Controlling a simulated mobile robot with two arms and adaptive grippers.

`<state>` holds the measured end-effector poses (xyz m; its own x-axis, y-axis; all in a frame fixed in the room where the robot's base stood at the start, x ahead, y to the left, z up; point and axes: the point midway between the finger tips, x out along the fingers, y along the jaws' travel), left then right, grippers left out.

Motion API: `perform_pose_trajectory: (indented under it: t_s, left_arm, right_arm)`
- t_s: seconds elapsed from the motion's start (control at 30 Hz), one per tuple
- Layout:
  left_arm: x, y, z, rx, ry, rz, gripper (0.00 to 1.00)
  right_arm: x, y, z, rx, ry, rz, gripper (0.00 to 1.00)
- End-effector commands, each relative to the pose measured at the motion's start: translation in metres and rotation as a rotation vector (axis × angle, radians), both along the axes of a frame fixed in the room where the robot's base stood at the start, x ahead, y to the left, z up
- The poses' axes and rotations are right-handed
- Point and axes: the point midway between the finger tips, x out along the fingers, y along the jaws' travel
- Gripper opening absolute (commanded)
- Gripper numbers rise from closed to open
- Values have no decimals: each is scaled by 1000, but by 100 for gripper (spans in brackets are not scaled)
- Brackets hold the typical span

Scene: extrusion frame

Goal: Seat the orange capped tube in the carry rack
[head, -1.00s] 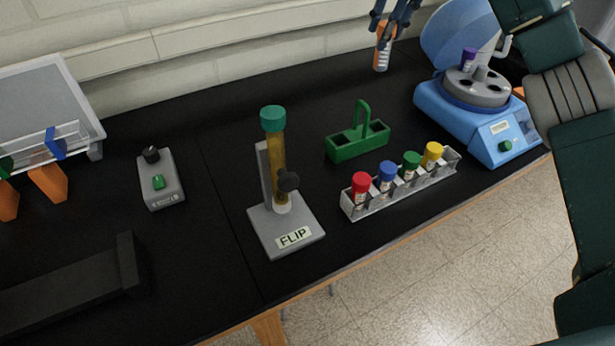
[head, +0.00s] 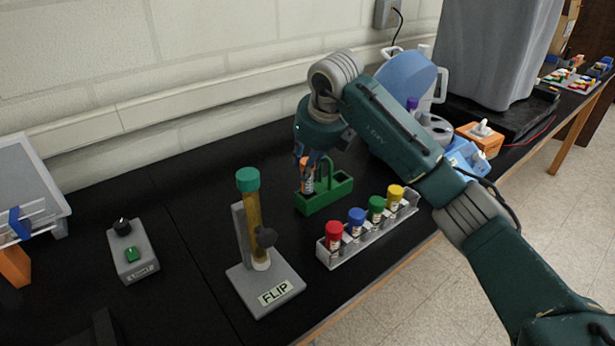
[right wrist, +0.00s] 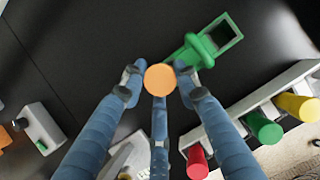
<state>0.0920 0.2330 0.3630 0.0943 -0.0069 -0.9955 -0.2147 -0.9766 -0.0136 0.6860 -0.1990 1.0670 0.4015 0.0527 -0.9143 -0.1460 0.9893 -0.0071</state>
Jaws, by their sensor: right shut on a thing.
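The orange capped tube (head: 307,182) is upright in my right gripper (head: 311,164), at the left compartment of the green carry rack (head: 325,204). In the head view its lower end meets the rack's left opening; I cannot tell whether it is inside or just above. In the right wrist view, the orange cap (right wrist: 160,77) sits between the fingertips of my right gripper (right wrist: 160,80), which are shut on the tube. The rack (right wrist: 205,45) lies up and right of the cap, its far compartment open and empty. My left gripper is not in view.
A clear rack (head: 370,240) with red, blue, green and yellow capped tubes stands right of and in front of the carry rack. A FLIP stand (head: 262,285) with a teal-capped tube is at left front.

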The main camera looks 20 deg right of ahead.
Motion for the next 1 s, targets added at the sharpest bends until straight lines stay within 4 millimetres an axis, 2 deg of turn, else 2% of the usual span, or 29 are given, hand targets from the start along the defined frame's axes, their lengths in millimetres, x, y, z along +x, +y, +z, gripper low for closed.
perform_pose_trajectory:
  t_s: [0.17,0.43,0.8,0.83,0.9,1.0]
  left_arm:
    - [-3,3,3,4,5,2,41]
    - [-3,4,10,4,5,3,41]
    - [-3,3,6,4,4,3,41]
    - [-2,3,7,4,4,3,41]
    - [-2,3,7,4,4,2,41]
    - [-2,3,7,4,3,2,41]
  right_arm:
    - [0,0,-12,1,0,-1,13]
    - [0,0,-45,1,0,0,13]
    - [0,0,-51,0,-1,0,13]
    - [0,0,-50,0,-2,0,34]
    - [0,0,-50,0,-1,0,48]
    - [0,0,-50,0,-1,0,49]
